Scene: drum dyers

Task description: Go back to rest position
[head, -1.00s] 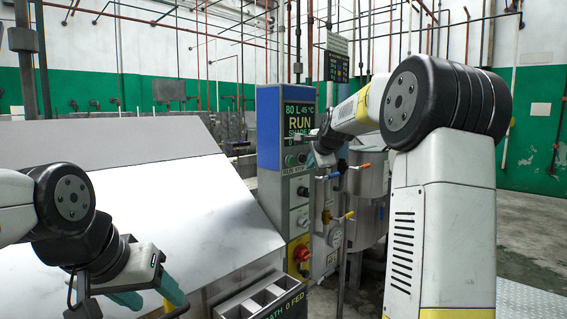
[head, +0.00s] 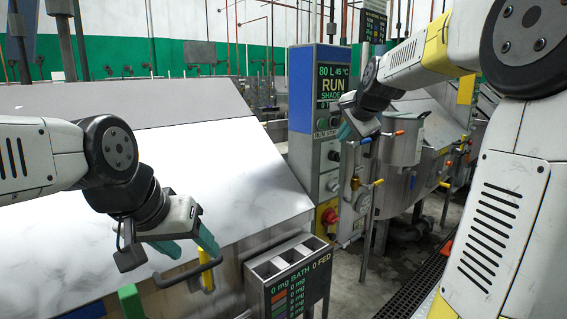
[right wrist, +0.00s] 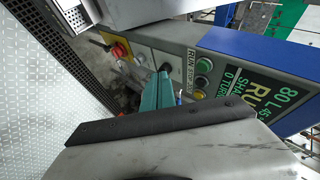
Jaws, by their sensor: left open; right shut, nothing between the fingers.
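My left gripper (head: 187,246) is open and empty in the head view. Its two teal fingers are apart, low in front of the pale sloped machine cover and near a dark bar handle (head: 188,272). My right gripper (head: 346,131) is at the blue and grey control column (head: 302,110), just right of its buttons. In the right wrist view its teal fingers (right wrist: 156,97) are together with nothing between them, pointing toward the panel. I cannot tell whether they touch it. The column's display (head: 333,86) reads 80 L, 45 °C, RUN.
A red knob (head: 329,216) and several valves with coloured handles sit below and beside my right gripper. A steel drum (head: 402,145) stands right of it. Grey floor (head: 345,270) is open beyond the box.

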